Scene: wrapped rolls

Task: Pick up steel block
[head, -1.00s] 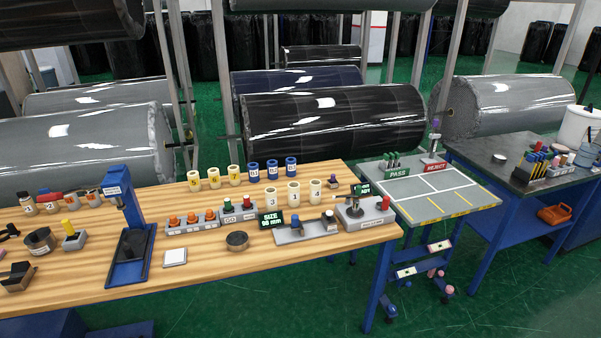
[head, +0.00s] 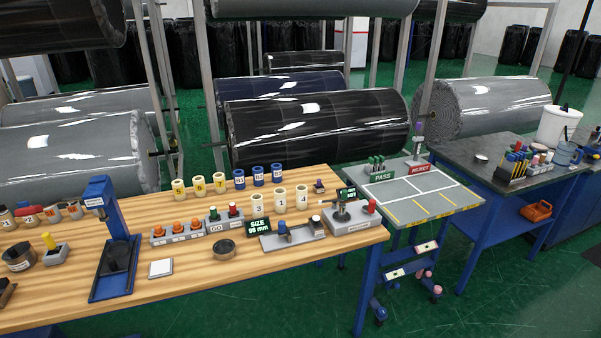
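No gripper of mine shows in the head view. No object is clearly marked as the steel block. A flat pale square piece with a light top (head: 160,268) lies on the front of the wooden bench, right of the blue press (head: 118,250). A small grey metallic block (head: 317,226) sits at the right end of a grey gauge plate (head: 292,237), behind the bench's front edge. I cannot tell which of these is the steel block.
The wooden bench (head: 215,290) also holds a dark round dish (head: 223,248), a size display (head: 259,228), several labelled cups and a grey box with a lever (head: 349,214). A PASS/REJECT table (head: 420,203) and dark-topped bench stand right. Green floor is free in front.

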